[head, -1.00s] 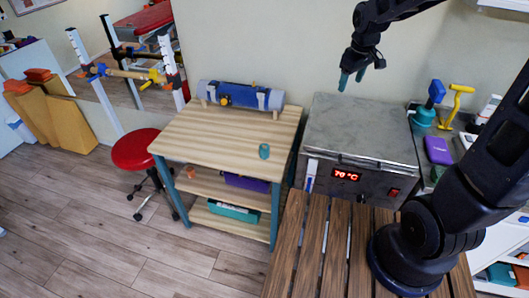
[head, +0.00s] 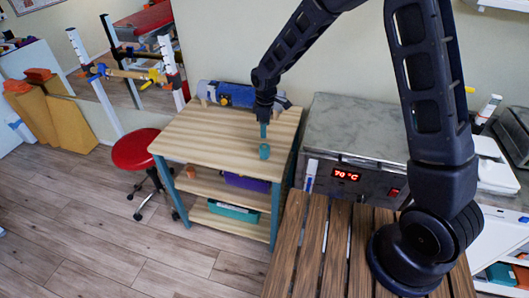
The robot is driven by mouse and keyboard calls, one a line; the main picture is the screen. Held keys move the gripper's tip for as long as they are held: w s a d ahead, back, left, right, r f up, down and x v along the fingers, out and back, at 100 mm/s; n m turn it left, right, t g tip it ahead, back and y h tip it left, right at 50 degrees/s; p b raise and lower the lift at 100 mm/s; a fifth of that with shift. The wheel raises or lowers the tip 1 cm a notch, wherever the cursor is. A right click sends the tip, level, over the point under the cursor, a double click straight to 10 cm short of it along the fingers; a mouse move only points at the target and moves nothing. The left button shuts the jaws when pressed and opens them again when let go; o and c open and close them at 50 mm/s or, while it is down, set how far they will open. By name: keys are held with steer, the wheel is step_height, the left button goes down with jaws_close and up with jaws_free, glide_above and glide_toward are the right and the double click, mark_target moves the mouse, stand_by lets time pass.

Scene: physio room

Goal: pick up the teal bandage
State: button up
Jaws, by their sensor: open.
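The teal bandage (head: 264,152) is a small roll standing on the light wooden top of the trolley (head: 190,132), near its right front corner. My gripper (head: 263,133) points down directly above the bandage, its teal fingertips just over or at the roll's top. From this view I cannot tell whether the fingers touch it. The gap between the fingers is hidden, as they line up one behind the other. The bandage looks upright and rests on the trolley top.
A grey and blue roll on a wooden holder (head: 215,92) stands along the trolley's back edge. A metal heater box reading 70 °C (head: 345,135) is right of the trolley. A red stool (head: 135,148) stands left. The trolley top's middle and left are clear.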

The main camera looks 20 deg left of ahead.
mark_target(265, 146)
steer(key=shift+s+a+f, duration=0.2)
steer(key=shift+a+f, duration=0.05)
steer(key=shift+f, duration=0.35)
steer(key=f, duration=1)
steer(key=shift+s+d+f, duration=0.1)
steer(key=shift+d, duration=0.1)
steer(key=c, duration=1.1)
